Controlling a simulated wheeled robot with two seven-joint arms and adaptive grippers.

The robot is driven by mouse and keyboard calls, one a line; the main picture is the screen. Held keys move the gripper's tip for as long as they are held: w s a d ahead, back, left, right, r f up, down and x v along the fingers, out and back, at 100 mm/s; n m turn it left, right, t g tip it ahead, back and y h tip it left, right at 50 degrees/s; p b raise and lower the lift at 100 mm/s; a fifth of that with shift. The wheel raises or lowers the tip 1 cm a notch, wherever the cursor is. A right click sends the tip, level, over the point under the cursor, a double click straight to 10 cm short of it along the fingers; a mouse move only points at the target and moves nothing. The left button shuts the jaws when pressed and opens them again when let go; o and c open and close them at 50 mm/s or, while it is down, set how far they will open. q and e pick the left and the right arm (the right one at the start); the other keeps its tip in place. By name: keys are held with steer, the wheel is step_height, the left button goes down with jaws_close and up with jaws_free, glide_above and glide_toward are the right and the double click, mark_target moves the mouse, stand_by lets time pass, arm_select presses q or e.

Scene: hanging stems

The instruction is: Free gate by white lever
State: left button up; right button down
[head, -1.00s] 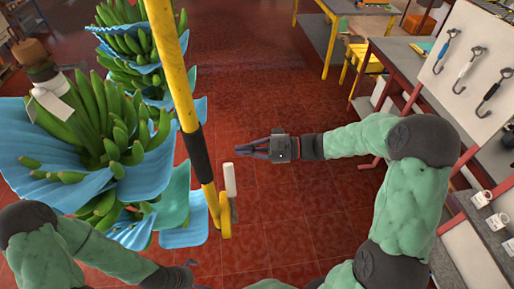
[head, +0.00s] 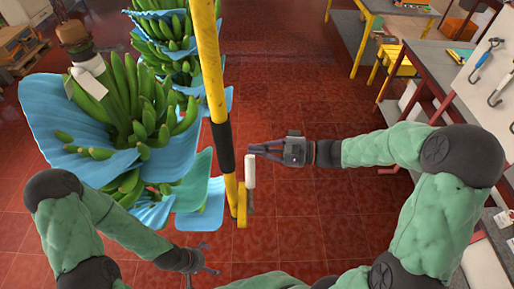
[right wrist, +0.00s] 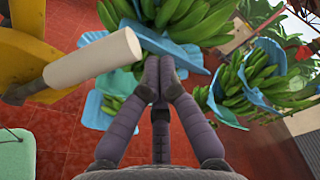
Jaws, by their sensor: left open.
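The white lever (head: 251,170) is a short pale cylinder standing beside the foot of a yellow bar (head: 211,60) with a black sleeve, which looks like the gate. In the right wrist view the lever (right wrist: 95,60) slants from the left, its free end left of my fingertips. My right gripper (head: 258,149) has its fingers together and empty, its tips by the lever's upper end in the head view. Contact cannot be told. The right wrist view shows the fingertips (right wrist: 159,72) close together. My left gripper (head: 205,262) is open and empty, low in the head view.
Green banana bunches (head: 135,100) with blue sheets (head: 60,115) hang left of the bar. A workbench (head: 440,70) and a white board with hooks (head: 490,75) stand at the right. The red tiled floor (head: 310,215) is clear between.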

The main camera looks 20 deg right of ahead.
steer(key=s+a+r+n+y+b, duration=0.1)
steer(key=s+a+n+b, duration=0.1)
steer(key=s+n+b, duration=0.4)
steer(key=s+a+r+n+y+b, duration=0.1)
steer(key=s+a+r+n+b, duration=0.1)
steer(key=s+n+b, duration=0.5)
steer(key=shift+s+a+b, duration=0.85)
steer(key=shift+s+b, duration=2.55)
steer(key=shift+b, duration=4.85)
steer(key=shift+r, duration=0.1)
